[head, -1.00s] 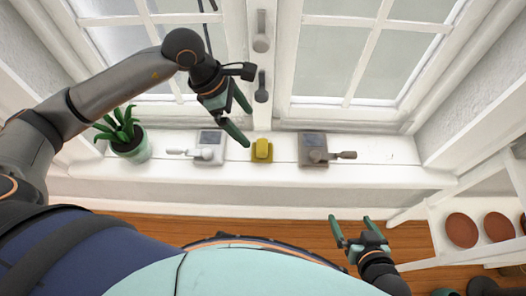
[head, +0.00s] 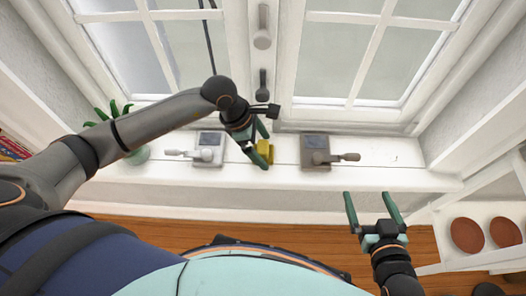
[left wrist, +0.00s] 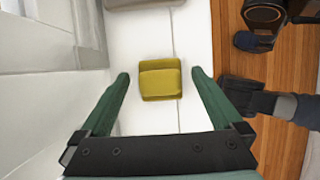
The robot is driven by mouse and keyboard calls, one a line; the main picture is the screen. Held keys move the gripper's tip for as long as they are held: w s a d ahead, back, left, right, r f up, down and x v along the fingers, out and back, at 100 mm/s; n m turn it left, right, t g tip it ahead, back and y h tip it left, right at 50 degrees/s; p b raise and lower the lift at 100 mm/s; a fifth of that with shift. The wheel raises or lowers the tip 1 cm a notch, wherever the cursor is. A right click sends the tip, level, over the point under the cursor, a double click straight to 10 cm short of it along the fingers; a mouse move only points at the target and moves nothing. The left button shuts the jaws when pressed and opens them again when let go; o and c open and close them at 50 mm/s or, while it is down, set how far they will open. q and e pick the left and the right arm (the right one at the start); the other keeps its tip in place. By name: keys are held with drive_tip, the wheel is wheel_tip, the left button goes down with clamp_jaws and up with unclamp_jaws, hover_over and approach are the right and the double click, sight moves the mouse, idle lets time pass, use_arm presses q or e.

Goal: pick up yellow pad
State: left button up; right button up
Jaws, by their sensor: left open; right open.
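The yellow pad (head: 265,150) lies on the white window sill (head: 400,177) between two small devices. In the head view my left gripper partly covers it. In the left wrist view the yellow pad (left wrist: 160,80) sits just ahead of and between the fingertips, with a gap on each side. My left gripper (head: 265,146) is open and empty above the sill; its two green fingers also show in the left wrist view (left wrist: 160,78). My right gripper (head: 372,196) is open and empty in front of the sill, over the wooden floor.
A white device with a handle (head: 208,150) stands left of the pad and a grey-brown device with a handle (head: 316,150) stands right. A potted plant (head: 138,155) is partly behind my left arm. White shelves with brown round dishes (head: 467,235) are at right.

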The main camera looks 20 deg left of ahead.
use_arm(q)
drive_tip(key=shift+d+f, duration=0.1)
drive_tip(key=shift+f, duration=0.1)
drive_tip(key=shift+c, duration=0.4)
drive_tip(key=c, duration=1.4)
drive_tip(key=shift+o, duration=0.2)
drive_tip(key=shift+r, duration=0.15)
